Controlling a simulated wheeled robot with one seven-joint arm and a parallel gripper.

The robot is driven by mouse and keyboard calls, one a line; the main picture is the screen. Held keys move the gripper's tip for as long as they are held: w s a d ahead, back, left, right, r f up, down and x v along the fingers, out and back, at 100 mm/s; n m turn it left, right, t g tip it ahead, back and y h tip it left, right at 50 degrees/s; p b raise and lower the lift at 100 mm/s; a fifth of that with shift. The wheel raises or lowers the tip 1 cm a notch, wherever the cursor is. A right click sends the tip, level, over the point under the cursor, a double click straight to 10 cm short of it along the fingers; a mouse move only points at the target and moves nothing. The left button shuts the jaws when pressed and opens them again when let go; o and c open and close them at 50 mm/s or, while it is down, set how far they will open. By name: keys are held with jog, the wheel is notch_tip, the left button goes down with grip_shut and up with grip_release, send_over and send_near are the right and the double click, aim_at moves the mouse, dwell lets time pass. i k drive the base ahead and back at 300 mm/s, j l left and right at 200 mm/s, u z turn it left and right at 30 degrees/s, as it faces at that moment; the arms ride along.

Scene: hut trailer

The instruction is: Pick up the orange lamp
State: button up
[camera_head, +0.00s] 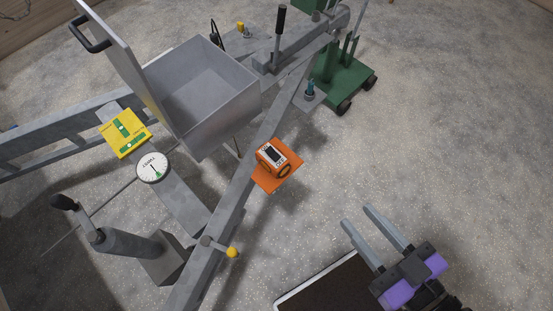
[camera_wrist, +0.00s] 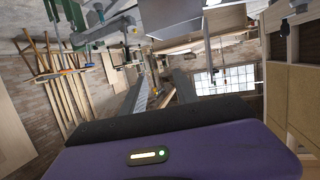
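The orange lamp (camera_head: 272,178) is a small orange box with a pale top and dark panel on an orange plate. I cannot make out the lamp in the wrist view, where the purple gripper body (camera_wrist: 180,155) fills the bottom.
A grey open-lidded box (camera_head: 205,92) stands on the frame behind the lamp. A yellow block (camera_head: 124,134), a round dial (camera_head: 153,167) and a yellow-knobbed lever (camera_head: 232,252) are nearby. A green wheeled stand (camera_head: 345,78) is behind. The speckled floor (camera_head: 450,150) is clear at right.

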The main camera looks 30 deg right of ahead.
aim_at(278, 169)
jog(key=i+l+u, duration=0.15)
jog(key=l+u, duration=0.2)
jog(key=i+l+u, duration=0.1)
jog(key=l+u, duration=0.6)
jog(key=i, duration=0.05)
